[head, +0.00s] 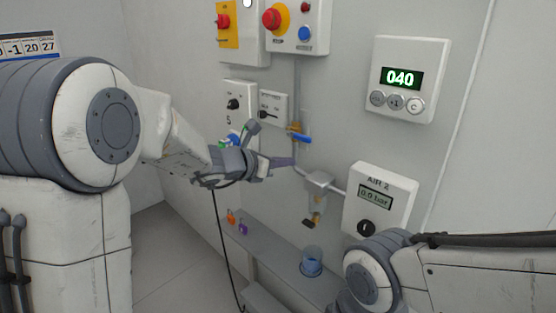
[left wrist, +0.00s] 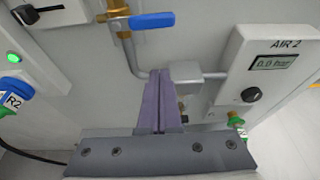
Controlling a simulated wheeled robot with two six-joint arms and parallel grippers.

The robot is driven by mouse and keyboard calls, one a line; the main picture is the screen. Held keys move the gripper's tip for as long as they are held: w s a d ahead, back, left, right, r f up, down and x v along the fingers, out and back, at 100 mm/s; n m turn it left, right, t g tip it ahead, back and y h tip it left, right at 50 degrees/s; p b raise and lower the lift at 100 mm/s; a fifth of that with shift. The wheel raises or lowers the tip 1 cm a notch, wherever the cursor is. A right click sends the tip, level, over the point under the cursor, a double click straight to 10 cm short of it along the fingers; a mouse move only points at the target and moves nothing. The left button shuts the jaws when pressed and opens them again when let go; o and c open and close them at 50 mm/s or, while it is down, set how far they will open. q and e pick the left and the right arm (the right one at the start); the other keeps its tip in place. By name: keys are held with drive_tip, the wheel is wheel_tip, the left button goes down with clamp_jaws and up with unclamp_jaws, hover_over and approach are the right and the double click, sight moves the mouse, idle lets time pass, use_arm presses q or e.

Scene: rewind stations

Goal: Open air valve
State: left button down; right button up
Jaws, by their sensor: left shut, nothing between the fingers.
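The air valve is a brass body with a blue lever handle (head: 300,136) on the vertical pipe on the wall. In the left wrist view the blue handle (left wrist: 152,20) lies sideways, across the pipe. My left gripper (head: 291,161) is shut and empty, just below the handle and apart from it in the picture. In the left wrist view its two purple-grey fingers (left wrist: 160,73) are pressed together in front of the pipe bend. The AIR 2 gauge box (head: 380,200) reads 0.0 bar. My right gripper is not in view.
A grey pipe fitting (head: 318,184) sits under the valve, left of the gauge box. A counter box (head: 410,77) reads 040. Switch boxes (head: 239,105) are at the left; a blue R2 part (left wrist: 12,85) is also there.

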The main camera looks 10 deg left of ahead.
sight(298, 137)
use_arm(q)
drive_tip(key=w+d+r+p, duration=0.1)
drive_tip(key=w, duration=0.1)
drive_tip(key=w+d+r+p, duration=0.1)
drive_tip(key=w, duration=0.1)
drive_tip(key=shift+d+r+p, duration=0.15)
drive_tip(key=shift+d+p, duration=0.2)
drive_tip(key=shift+d, duration=0.05)
